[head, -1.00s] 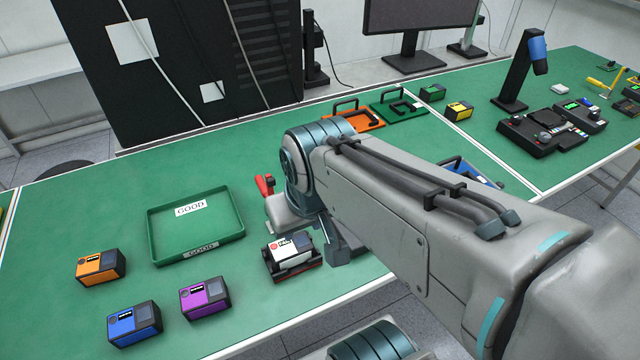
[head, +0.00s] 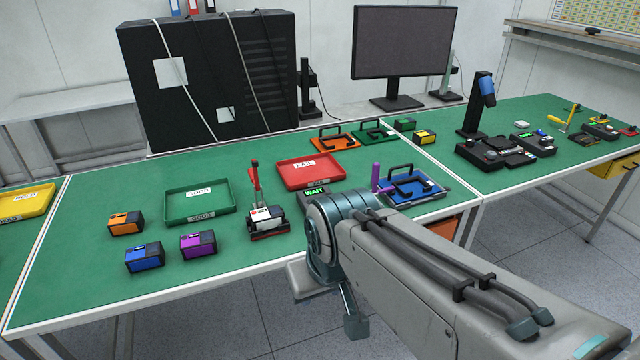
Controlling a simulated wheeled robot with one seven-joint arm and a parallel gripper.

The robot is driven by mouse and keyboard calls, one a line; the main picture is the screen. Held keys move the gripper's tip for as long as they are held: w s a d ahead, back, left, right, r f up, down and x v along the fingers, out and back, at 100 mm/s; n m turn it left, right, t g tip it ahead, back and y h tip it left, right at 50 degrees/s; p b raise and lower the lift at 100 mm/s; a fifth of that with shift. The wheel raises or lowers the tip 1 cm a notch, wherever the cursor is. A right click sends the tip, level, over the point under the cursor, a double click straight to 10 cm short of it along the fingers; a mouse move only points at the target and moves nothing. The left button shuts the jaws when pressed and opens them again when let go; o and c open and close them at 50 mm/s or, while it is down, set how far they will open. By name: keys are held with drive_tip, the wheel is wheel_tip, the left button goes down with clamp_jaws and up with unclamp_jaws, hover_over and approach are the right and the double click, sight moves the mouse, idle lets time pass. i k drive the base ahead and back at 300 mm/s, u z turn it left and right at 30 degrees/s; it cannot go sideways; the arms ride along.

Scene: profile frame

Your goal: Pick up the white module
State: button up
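The white module (head: 266,215), with a dark face and a small red mark, sits in a dark red-and-black fixture (head: 270,234) near the table's front edge. A red lever (head: 255,177) stands upright behind it. My gripper (head: 350,318) hangs in front of the table edge, over the floor, right of and nearer than the module, and clear of it. My own arm hides most of the gripper, so whether its fingers are apart does not show. No object is visible in it.
A green GOOD tray (head: 232,207) is left of the module; a red FAIL tray (head: 330,178) is behind right. Orange (head: 125,223), blue (head: 144,257) and purple (head: 198,246) modules lie left. A WAIT display (head: 314,192) and blue case (head: 440,190) are right.

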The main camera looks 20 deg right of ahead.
sight(268, 218)
drive_tip(key=z, duration=0.4)
drive_tip(key=i, duration=0.85)
drive_tip(key=z, duration=0.1)
drive_tip(key=k, duration=1.1)
drive_tip(key=u, duration=0.9)
drive_tip(key=i, duration=1.45)
drive_tip(key=z, duration=1)
